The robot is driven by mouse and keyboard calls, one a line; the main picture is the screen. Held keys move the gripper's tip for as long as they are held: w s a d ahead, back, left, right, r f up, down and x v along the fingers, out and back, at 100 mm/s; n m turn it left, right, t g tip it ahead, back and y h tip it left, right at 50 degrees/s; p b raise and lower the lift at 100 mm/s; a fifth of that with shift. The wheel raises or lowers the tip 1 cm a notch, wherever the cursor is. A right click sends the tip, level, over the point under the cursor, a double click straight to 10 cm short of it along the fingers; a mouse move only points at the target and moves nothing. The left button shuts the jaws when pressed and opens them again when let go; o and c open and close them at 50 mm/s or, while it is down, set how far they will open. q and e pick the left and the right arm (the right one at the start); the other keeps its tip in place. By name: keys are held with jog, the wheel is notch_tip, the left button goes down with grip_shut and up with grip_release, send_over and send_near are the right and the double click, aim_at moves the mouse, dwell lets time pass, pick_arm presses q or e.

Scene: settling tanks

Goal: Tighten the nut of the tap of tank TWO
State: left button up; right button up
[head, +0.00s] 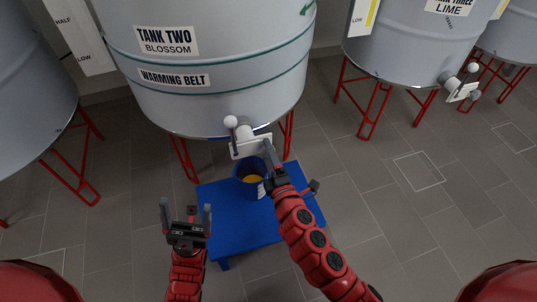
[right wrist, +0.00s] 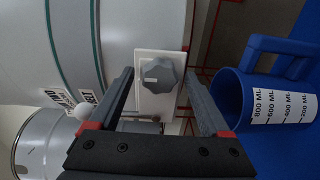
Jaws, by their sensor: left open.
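Tank TWO (head: 205,70) is a pale grey tank labelled "TANK TWO BLOSSOM". Its tap (head: 243,133) sits low on the front, with a white-ball lever and a white plate (head: 246,149). In the right wrist view, the grey lobed nut (right wrist: 160,76) shows on the white plate (right wrist: 145,98). My right gripper (head: 269,152) is at the tap, its fingers apart. In the right wrist view the nut appears between them; whether they touch it I cannot tell. My left gripper (head: 186,217) is open and empty, left of the blue stand.
A blue jug (head: 247,186) with amber contents stands under the tap on a low blue stand (head: 225,222). Its millilitre scale shows in the right wrist view (right wrist: 280,107). Tank THREE (head: 405,55) stands right, another tank (head: 30,110) left, on red legs. Tiled floor at right is clear.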

jog(key=v, duration=1.7)
jog(key=shift+s+p, duration=0.2)
jog(key=shift+p, duration=0.2)
